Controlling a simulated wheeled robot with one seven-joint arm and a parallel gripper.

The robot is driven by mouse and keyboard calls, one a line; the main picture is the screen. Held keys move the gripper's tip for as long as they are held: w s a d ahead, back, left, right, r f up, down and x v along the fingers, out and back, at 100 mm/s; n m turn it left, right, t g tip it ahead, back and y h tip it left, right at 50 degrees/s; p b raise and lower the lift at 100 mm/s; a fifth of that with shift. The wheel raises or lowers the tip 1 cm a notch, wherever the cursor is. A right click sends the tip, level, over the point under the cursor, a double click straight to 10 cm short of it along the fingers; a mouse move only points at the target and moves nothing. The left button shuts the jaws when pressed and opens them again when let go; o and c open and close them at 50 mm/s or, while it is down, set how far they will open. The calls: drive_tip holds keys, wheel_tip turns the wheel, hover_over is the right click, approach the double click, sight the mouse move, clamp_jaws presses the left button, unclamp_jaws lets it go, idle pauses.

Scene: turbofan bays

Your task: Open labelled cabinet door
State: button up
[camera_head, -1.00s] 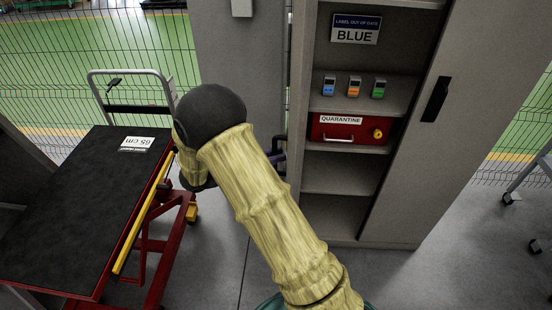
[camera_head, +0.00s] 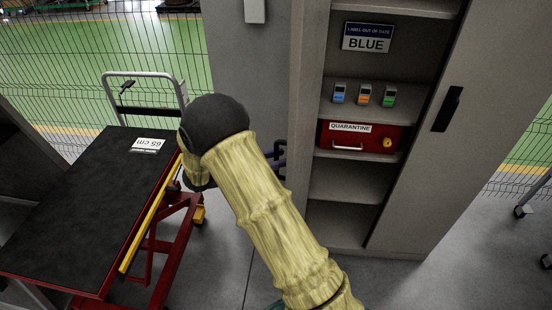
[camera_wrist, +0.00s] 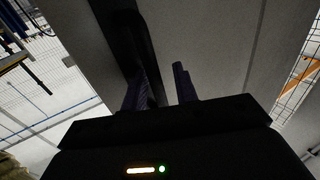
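The grey cabinet (camera_head: 342,225) stands right of centre in the head view, its shelved inside exposed. A sign (camera_head: 369,37) reading "LABEL OUT OF DATE" and "BLUE" is at its top. The right door (camera_head: 490,110) carries a black handle (camera_head: 447,108). A grey door panel (camera_head: 250,70) stands left of the opening. My gripper (camera_head: 278,158) is mostly hidden behind my arm, beside this panel's lower right edge. In the wrist view, my gripper's two fingers (camera_wrist: 162,88) are apart. A long dark handle-like bar (camera_wrist: 125,35) runs down to the left finger; contact is unclear.
A shelf holds three small devices with blue, orange and green fronts (camera_head: 364,95). Below is a red QUARANTINE box (camera_head: 360,137). A black-topped red cart (camera_head: 75,210) stands left, close to my arm. Grey floor is clear before the cabinet.

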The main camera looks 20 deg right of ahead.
drive_tip(key=shift+a, duration=0.2)
drive_tip(key=a+b, duration=0.3)
drive_tip(key=a, duration=1.4)
drive_tip(key=shift+d, duration=0.1)
